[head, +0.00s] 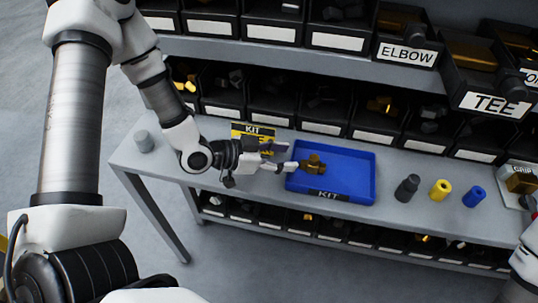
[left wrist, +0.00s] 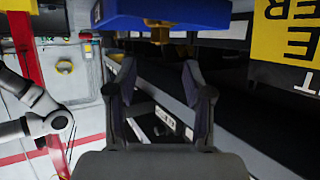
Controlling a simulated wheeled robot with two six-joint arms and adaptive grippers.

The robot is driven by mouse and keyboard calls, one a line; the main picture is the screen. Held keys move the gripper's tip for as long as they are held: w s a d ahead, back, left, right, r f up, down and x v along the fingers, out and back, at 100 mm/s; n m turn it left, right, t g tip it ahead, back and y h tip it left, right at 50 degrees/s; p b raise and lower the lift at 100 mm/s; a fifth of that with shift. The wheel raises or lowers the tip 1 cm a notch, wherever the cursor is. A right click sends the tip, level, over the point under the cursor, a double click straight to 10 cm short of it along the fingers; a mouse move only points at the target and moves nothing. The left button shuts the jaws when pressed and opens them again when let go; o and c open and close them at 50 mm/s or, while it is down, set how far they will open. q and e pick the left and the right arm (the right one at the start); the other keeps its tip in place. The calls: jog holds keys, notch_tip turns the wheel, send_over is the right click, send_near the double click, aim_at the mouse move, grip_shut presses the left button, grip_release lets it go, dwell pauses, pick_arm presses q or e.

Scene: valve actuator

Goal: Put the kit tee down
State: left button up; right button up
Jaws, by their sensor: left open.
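The brass-coloured kit tee (head: 313,164) is at the left part of the blue KIT tray (head: 345,188), over its floor. I cannot tell for sure that it rests flat. My left gripper (head: 289,157) is open at the tray's left edge, its fingertips pointing at the tee with a small gap. In the left wrist view the open fingers (left wrist: 160,75) have nothing between them. The tee (left wrist: 160,33) shows just beyond them, against the blue tray (left wrist: 215,12). My right gripper is not in view.
The tray stands on a grey bench (head: 240,187). A yellow KIT sign (head: 252,134) is behind the left gripper. A dark cylinder (head: 407,187), a yellow one (head: 440,189) and a blue one (head: 474,196) stand right of the tray. Labelled bins (head: 490,90) line the back.

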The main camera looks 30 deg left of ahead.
pick_arm(q)
jog(key=p+v, duration=0.1)
jog(key=v, duration=0.3)
jog(key=shift+s+a+r, duration=0.1)
jog(key=shift+s, duration=0.05)
dwell(1.3)
